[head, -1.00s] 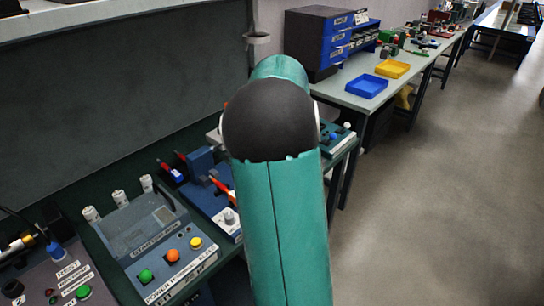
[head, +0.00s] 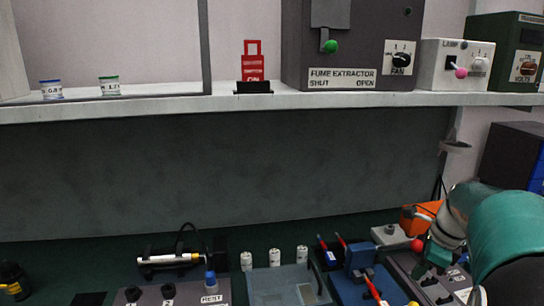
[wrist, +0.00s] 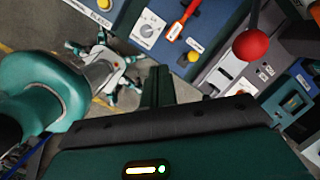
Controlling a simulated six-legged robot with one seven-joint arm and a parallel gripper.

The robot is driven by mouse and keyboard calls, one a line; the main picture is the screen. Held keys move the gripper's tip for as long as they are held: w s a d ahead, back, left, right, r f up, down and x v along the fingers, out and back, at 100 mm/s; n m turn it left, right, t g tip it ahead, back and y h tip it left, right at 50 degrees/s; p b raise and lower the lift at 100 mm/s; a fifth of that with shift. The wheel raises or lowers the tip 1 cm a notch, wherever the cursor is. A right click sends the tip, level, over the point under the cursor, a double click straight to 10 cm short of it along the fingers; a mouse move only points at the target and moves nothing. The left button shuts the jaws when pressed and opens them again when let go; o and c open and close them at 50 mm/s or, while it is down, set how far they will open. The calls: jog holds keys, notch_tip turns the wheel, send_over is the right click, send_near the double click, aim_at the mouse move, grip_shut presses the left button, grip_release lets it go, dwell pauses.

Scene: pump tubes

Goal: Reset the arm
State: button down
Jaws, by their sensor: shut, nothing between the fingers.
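My arm (head: 510,235) is bent at the lower right of the head view. In the wrist view my gripper (wrist: 157,75) shows as dark green fingers, closed together with nothing held. It hangs above the bench edge. A red ball knob (wrist: 250,46) on a dark rod is right of the fingers, apart from them in the picture; it also shows in the head view (head: 417,245). A blue panel with a white dial (wrist: 149,30) and a red-orange handled tool (wrist: 184,20) lie beyond the fingertips.
A shelf (head: 230,105) crosses above the bench, carrying the fume extractor box (head: 345,50) and a lamp box (head: 455,65). Open floor (wrist: 30,20) shows at left in the wrist view.

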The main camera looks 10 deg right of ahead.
jog(key=s+a+n+t, duration=0.1)
jog(key=s+a+n, duration=0.6)
jog(key=a+n, duration=0.5)
jog(key=s+a+r+n+t+h, duration=0.1)
jog(key=s+a+n+t, duration=0.1)
jog(key=s+a+n, duration=0.5)
jog(key=a+n, duration=0.6)
jog(key=n, duration=0.1)
jog(key=shift+a+r+h, duration=0.3)
jog(key=shift+w+r, duration=0.1)
